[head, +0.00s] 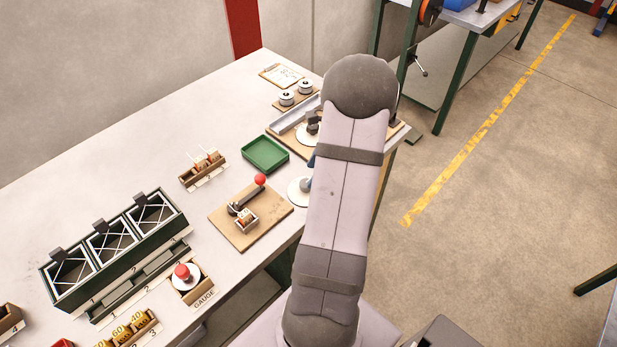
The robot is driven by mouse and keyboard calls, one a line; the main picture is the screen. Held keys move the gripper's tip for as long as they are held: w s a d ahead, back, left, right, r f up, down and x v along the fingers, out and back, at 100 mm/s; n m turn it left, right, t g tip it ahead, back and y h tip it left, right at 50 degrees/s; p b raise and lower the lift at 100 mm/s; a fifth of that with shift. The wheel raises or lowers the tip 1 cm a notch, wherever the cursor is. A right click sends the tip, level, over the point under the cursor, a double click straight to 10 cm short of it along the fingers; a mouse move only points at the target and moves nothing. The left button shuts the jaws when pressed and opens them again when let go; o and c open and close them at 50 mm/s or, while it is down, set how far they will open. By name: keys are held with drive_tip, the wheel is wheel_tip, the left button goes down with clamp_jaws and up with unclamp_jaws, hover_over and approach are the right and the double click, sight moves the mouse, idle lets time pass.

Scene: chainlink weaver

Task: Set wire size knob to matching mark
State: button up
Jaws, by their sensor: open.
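A red knob (182,271) sits on a white disc in a small wooden box labelled GAUGE (204,297), at the front left of the bench. Which way the knob points and any marks on the disc are too small to read. Another white disc (297,192) lies at the bench's front edge, partly hidden by my arm. A further white disc with a dark part on it (308,134) stands on a wooden board farther back. I cannot tell which of these is the wire size knob. My gripper is not visible; my own arm covers the area right of the discs.
A red-topped lever on a wooden board (221,224), a green tray (265,153), a peg rack (204,168) and dark bins (113,250) stand on the bench (120,160). Two spools (296,94) and a paper (281,75) are at the back. Bare bench lies behind the bins.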

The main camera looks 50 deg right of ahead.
sight(306, 183)
drive_tip(key=shift+p+x, duration=0.45)
drive_tip(key=shift+x, duration=1.85)
drive_tip(key=shift+c, duration=0.5)
drive_tip(key=c, duration=0.9)
